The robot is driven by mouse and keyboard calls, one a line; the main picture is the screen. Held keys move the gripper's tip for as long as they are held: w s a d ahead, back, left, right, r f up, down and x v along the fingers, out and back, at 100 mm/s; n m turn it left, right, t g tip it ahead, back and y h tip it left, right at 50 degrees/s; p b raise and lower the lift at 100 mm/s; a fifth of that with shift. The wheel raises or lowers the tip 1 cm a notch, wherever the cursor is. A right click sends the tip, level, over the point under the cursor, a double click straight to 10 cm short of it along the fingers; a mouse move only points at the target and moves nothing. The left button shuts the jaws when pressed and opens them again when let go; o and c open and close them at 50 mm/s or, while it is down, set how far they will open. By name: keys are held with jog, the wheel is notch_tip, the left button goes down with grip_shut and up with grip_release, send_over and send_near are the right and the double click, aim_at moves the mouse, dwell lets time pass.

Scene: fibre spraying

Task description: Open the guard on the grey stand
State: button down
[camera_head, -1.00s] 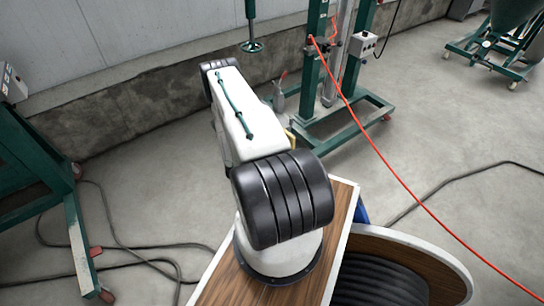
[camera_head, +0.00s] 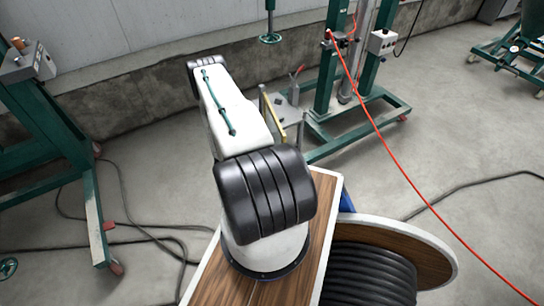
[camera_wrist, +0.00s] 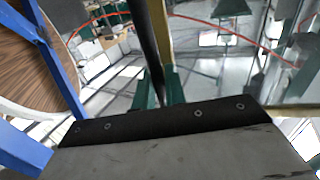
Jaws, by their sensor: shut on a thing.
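The grey stand (camera_head: 291,112) is beyond my arm in the head view, with a red-handled lever on top. The guard (camera_head: 273,118) is a panel with a yellow edge at the stand's left side, partly hidden by my arm. In the wrist view, the guard's yellow edge (camera_wrist: 166,40) runs up beside a dark upright bar (camera_wrist: 151,45). My gripper (camera_wrist: 158,90) has green fingers shut around the lower end of these bars. Which bar they grip is hard to tell. In the head view my gripper is hidden behind my arm.
A green frame with a control box (camera_head: 383,42) stands behind the stand. A red hose (camera_head: 400,170) crosses the right side. A cable reel (camera_head: 400,250) is at the lower right. Another green machine (camera_head: 60,130) is at left. Black cables lie on the floor.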

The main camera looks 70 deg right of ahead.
jog(key=c, duration=1.8)
grip_release()
jog(key=shift+w, duration=0.15)
jog(key=v, duration=0.7)
jog(key=shift+w+a, duration=0.15)
jog(key=shift+w, duration=0.1)
